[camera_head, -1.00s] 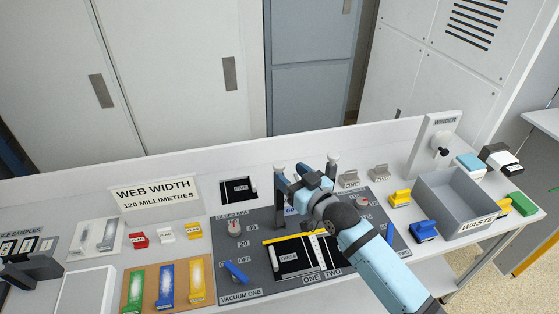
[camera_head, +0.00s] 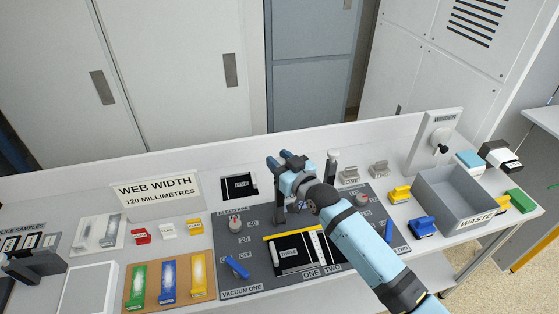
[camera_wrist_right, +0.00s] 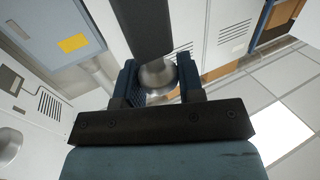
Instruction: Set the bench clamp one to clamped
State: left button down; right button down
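Bench clamp one (camera_head: 280,214) is a dark upright post on the left of the grey panel; its upper end is hidden behind my gripper in the head view. In the right wrist view its dark bar and round silver knob (camera_wrist_right: 158,78) sit between my two blue fingers. My right gripper (camera_head: 279,158) is at the top of this post. Its fingers lie close against both sides of the knob and look shut on it. A second post with a silver top (camera_head: 333,158) stands upright to the right, apart from the gripper. My left gripper is out of view.
The panel holds a dial (camera_head: 235,222), a blue vacuum lever (camera_head: 237,266) and a black plate with a yellow strip (camera_head: 290,232). A web width sign (camera_head: 157,193) stands left. A grey waste bin (camera_head: 455,207) and winder (camera_head: 440,140) are at right.

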jog(key=s+d+f+n+t+y+b, duration=0.1)
jog(key=s+d+f+n+y+b, duration=0.1)
jog(key=s+b, duration=0.4)
jog(key=s+d+f+n+t+y+b, duration=0.2)
jog(key=s+b, duration=0.3)
jog(key=s, duration=0.3)
jog(key=shift+d+f+y+b, duration=0.25)
jog(key=shift+y+b, duration=0.1)
jog(key=shift+y, duration=0.45)
jog(key=shift+w, duration=0.1)
jog(key=c, duration=0.8)
grip_release()
